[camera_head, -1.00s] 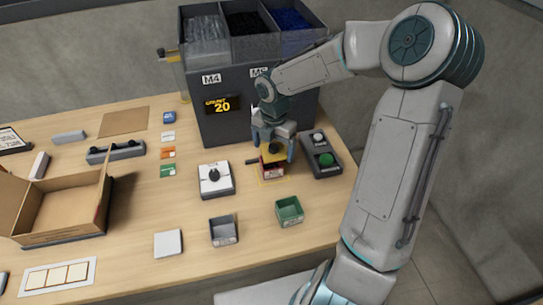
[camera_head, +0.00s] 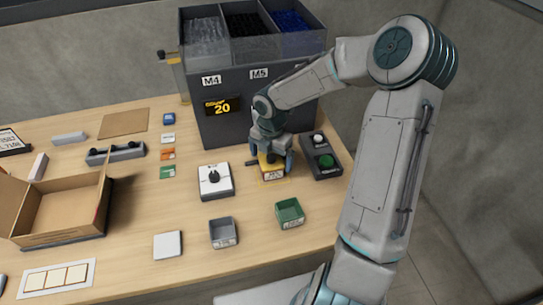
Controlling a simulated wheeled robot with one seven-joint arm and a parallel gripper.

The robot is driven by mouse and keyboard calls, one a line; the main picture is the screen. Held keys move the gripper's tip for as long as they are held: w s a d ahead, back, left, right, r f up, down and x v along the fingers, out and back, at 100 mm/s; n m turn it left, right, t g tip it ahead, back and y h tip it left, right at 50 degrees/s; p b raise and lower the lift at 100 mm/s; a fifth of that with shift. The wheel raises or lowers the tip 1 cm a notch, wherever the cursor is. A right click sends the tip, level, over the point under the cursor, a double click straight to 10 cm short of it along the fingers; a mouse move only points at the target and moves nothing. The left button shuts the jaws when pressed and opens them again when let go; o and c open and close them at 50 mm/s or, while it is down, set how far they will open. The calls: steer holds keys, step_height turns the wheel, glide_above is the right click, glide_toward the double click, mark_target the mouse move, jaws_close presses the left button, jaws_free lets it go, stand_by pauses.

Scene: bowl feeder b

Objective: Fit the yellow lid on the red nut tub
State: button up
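The yellow lid (camera_head: 270,161) is low over the front of the dark feeder, between the fingers of my gripper (camera_head: 274,159). The gripper points down and its fingers are at the lid's two sides, shut on it. Directly under the lid is the nut tub (camera_head: 272,176), of which mostly a pale front label shows. The tub's red walls are almost wholly covered. The lid looks level and at the tub's rim, but I cannot tell whether it is fully seated.
The feeder (camera_head: 232,125) stands close behind. A box with a green button (camera_head: 326,161) is close on the right, a white dial box (camera_head: 215,182) on the left. A green bin (camera_head: 289,213) and a grey bin (camera_head: 223,232) stand in front. An open carton (camera_head: 60,240) is far left.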

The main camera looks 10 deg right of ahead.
mark_target(271, 157)
step_height(271, 157, up, 11)
steer(key=p, duration=0.1)
steer(key=s+r+m+t, duration=0.1)
steer(key=s+r+m, duration=0.3)
steer(key=s+m, duration=0.7)
steer(key=s+r+m+t, duration=0.2)
steer(key=s+r+m, duration=0.3)
steer(key=s+m, duration=0.6)
steer(key=shift+s+m, duration=0.15)
steer(key=shift+m, duration=2.35)
steer(key=shift+f, duration=0.1)
